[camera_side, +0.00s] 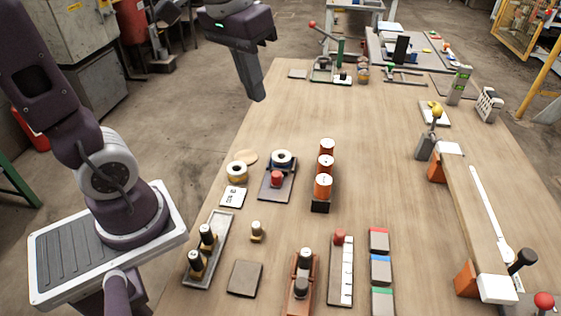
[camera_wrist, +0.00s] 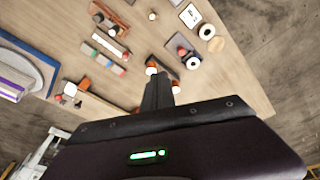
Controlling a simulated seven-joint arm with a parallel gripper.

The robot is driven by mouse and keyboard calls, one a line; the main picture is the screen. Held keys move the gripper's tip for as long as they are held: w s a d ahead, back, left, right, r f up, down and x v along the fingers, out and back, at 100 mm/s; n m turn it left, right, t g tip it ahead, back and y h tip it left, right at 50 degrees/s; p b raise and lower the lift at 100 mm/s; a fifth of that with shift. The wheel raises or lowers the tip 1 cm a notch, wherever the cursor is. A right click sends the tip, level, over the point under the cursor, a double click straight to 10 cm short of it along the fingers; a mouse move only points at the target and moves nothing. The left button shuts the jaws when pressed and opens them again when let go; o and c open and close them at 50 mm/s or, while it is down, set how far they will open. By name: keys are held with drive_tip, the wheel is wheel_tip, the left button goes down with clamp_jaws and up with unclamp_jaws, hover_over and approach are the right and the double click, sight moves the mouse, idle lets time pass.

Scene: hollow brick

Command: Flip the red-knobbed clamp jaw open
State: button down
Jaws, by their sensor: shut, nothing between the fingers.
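A clamp with a red knob (camera_side: 312,23) on a slanted lever stands at the far left end of the bench in the side view. The lever meets a green upright (camera_side: 340,48) above a small base. Its jaw is too small to make out clearly. My gripper (camera_side: 258,98) hangs above the bench's left edge, nearer the camera than the clamp and apart from it. Its fingers are together and empty. In the wrist view the shut fingers (camera_wrist: 157,88) point over the bench, and I cannot make out the clamp there.
Orange-red cans (camera_side: 325,165), a tape roll on a plate (camera_side: 281,158) and several small fixtures occupy the near bench. Another red knob (camera_side: 543,300) shows at the lower right.

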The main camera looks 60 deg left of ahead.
drive_tip(key=w+a+f+n+g, duration=0.25)
drive_tip(key=w+a+f, duration=0.4)
drive_tip(key=w, duration=0.45)
drive_tip(key=n+g+h, duration=0.2)
drive_tip(key=g, duration=0.2)
approach(278, 175)
drive_tip(key=w+a+r, duration=0.2)
drive_tip(key=w+a, duration=0.1)
drive_tip(key=shift+a+f, duration=0.15)
drive_tip(key=x, duration=1)
drive_tip(key=shift+s+d, duration=1.2)
drive_tip(key=shift+d, duration=0.2)
